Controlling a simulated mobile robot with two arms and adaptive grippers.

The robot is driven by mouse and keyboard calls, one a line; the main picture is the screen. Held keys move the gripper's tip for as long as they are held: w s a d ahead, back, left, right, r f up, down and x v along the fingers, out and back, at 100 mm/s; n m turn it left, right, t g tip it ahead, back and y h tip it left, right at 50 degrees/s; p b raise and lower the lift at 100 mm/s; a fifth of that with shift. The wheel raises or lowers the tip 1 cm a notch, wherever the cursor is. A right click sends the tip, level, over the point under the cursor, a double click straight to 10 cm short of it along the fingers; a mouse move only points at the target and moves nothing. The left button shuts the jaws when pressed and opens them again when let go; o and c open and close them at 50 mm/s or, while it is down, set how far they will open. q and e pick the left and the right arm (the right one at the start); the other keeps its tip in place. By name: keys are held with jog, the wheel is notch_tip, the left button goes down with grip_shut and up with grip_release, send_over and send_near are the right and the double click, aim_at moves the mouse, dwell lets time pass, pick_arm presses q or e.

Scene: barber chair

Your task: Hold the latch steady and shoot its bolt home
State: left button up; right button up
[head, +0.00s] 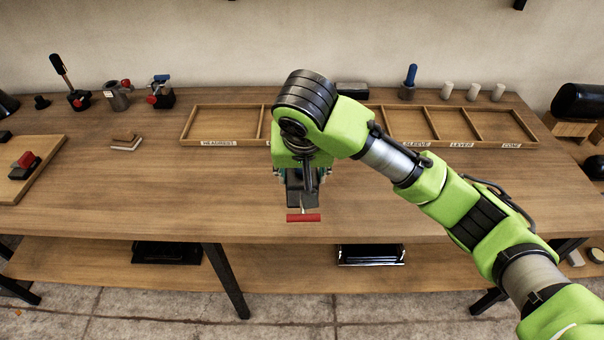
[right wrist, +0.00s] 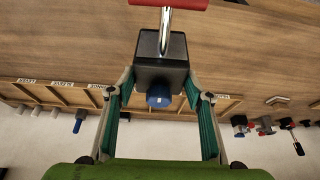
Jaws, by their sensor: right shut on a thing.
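The latch (head: 301,198) appears to be the dark block with a steel rod and a red bar handle (head: 303,217), held above the front part of the workbench. In the right wrist view the latch (right wrist: 160,78) shows its black body, shiny rod, red bar at the top edge and a blue round end facing me. My right gripper (right wrist: 161,80) is shut on its body, one green-padded finger on each side. In the head view my wrist hides most of the gripper (head: 300,180). My left gripper is in neither view.
A wooden divided tray (head: 222,122) with labels lies behind the latch, partly hidden by my right arm. A board (head: 42,153) with a red-handled device is at left. Several fittings stand along the back. The bench top (head: 170,200) at front left is clear.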

jog(key=shift+w+f+b, duration=0.4)
jog(key=shift+w+f, duration=1.3)
jog(key=shift+w, duration=0.35)
jog(key=shift+w+f+b, duration=0.35)
jog(key=shift+w+f, duration=1.35)
jog(key=shift+w, duration=0.35)
jog(key=shift+w+f+b, duration=0.4)
jog(key=shift+w+f, duration=1.3)
jog(key=shift+w, duration=0.35)
jog(key=shift+s+f, duration=0.1)
jog(key=shift+f, duration=0.55)
